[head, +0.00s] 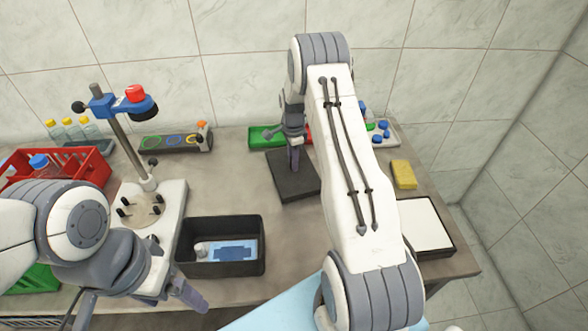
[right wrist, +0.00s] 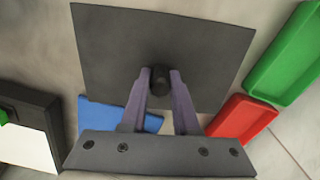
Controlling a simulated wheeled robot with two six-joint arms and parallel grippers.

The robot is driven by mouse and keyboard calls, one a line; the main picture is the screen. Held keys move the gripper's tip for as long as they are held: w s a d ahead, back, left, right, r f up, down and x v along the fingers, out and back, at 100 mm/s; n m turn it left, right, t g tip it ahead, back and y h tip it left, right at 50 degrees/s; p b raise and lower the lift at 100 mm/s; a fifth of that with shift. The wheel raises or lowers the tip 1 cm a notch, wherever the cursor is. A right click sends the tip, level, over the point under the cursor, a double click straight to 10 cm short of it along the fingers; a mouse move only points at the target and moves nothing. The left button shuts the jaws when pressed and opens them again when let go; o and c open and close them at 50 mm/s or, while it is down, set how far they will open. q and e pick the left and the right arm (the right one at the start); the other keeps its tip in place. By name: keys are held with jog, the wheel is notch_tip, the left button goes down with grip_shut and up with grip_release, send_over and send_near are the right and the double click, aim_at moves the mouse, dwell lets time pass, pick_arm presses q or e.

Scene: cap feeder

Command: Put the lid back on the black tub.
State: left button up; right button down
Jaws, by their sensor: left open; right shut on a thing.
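The black tub (head: 263,250) stands open on the table near the front edge, with a blue item and a small pale item inside. The lid (head: 287,187) is a flat dark square plate with a black knob, right of and behind the tub. My right gripper (head: 295,150) is shut on the lid's knob; the lid (right wrist: 200,45) and the gripper (right wrist: 160,82) also show in the right wrist view. I cannot tell whether the lid touches the table. My left gripper (head: 185,297) is open and empty, in front of the tub's left side.
A stand with a blue clamp (head: 105,105) rises left of the tub, beside a red crate (head: 95,170). A ring tray (head: 170,143) and a green tray (head: 262,137) lie at the back. A yellow sponge (head: 403,174) and white panel (head: 415,225) lie right. Table between tub and lid is clear.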

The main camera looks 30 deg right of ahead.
jog(key=shift+r+p, duration=1.25)
jog(key=shift+r, duration=0.8)
